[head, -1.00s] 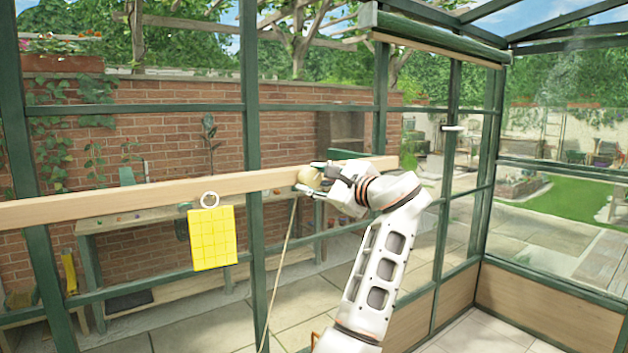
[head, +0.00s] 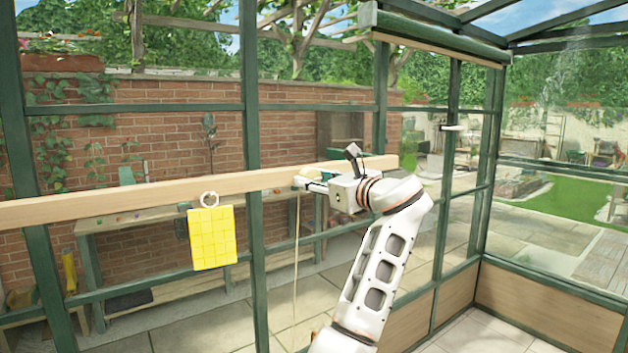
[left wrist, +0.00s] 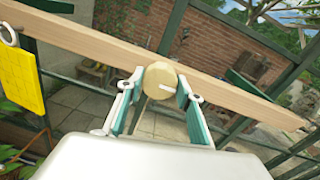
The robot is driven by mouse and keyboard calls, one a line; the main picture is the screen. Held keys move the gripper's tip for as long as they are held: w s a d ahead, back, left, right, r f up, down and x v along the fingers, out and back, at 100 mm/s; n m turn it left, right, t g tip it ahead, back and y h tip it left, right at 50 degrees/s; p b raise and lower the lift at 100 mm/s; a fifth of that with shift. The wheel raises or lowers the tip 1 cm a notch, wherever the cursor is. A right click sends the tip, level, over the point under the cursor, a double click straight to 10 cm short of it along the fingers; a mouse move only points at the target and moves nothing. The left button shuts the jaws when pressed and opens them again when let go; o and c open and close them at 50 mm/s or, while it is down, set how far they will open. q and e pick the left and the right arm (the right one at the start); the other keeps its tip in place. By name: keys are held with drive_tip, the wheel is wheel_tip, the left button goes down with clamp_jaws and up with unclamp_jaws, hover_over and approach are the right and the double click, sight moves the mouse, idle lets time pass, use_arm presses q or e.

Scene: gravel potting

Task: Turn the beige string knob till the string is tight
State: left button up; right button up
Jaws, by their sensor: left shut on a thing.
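The round beige knob (left wrist: 157,84) sits on the wooden rail (left wrist: 95,45) and carries a pale mark across its face. In the left wrist view my left gripper (left wrist: 161,90) has one finger on each side of the knob and is shut on it. In the head view the gripper (head: 309,184) is at the rail (head: 130,200), turned about its axis, and hides most of the knob. A thin beige string (head: 296,255) hangs almost straight down from the knob area; its lower end is out of view. My right gripper is not in view.
A yellow gridded card (head: 212,238) hangs from a white ring on the rail, left of the knob. Green window posts (head: 254,150) and glass stand behind the rail. A rolled green blind (head: 440,38) is at upper right.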

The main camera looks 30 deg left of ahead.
use_arm(q)
drive_tip(key=shift+f, duration=0.15)
idle(0.3)
drive_tip(key=o, duration=1.1)
drive_tip(key=v, duration=0.7)
drive_tip(key=shift+d, duration=0.3)
